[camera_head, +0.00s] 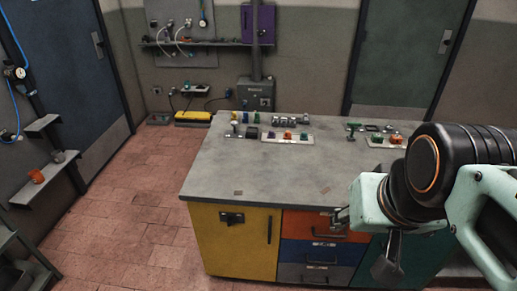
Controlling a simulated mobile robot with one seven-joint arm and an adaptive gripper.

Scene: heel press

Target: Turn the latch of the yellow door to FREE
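The yellow door (209,248) is on the front left of the grey-topped workbench and looks closed. Its dark latch (231,218) is near the door's top edge; its marking and setting are too small to read. A dark vertical handle (269,230) is on the door's right side. My gripper (345,218) is at the right, in front of the orange drawer, to the right of the latch and apart from it. Its fingers are small and partly hidden by my arm, so I cannot tell how far apart they are.
Orange (305,224), blue (300,253) and grey drawers are right of the yellow door. The brick floor (130,235) to the left is clear.

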